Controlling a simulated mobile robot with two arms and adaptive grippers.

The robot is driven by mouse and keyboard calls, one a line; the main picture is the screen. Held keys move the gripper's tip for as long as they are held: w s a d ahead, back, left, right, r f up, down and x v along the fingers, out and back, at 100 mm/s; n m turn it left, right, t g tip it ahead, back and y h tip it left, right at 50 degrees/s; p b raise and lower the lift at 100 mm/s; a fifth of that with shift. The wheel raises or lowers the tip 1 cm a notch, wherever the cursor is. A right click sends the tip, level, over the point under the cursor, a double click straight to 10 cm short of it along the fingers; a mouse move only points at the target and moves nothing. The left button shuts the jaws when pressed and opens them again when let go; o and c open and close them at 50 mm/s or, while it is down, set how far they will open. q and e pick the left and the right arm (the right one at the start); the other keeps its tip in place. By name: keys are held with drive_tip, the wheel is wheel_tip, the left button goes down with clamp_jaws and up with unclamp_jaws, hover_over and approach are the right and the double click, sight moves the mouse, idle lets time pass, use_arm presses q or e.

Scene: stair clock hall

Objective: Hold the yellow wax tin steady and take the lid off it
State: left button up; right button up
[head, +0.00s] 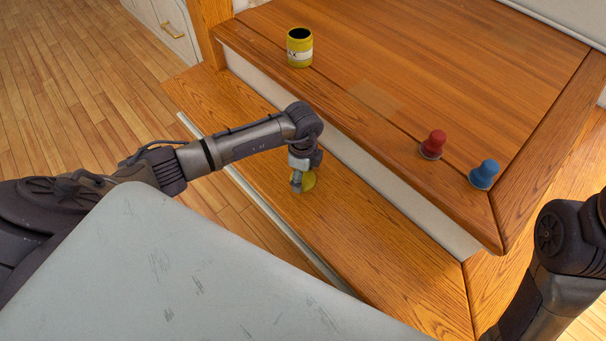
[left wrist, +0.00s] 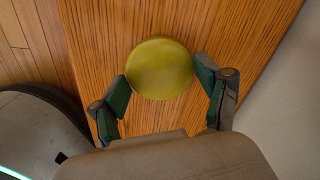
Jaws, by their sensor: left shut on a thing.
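The yellow wax tin (head: 300,52) stands upright near the left end of the upper wooden step in the head view. Its top is open and dark inside, and a pale label is on its side. My left gripper (head: 300,182) is well apart from the tin, over the lower step. It is shut on the round yellow lid (head: 309,181). In the left wrist view the lid (left wrist: 160,69) sits between the two green-padded fingertips. Whether the lid touches the step is hard to tell. My right arm shows at the right edge, but its gripper is out of view.
A red knobbed piece (head: 432,144) and a blue one (head: 483,174) stand on the upper step (head: 440,70) near its front right. The lower step (head: 390,240) is clear around the lid. A pale riser (head: 375,179) separates the steps.

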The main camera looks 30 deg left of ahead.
use_arm(q)
drive_tip(key=o, duration=1.3)
drive_tip(key=shift+f, duration=0.15)
drive_tip(key=shift+c, duration=0.2)
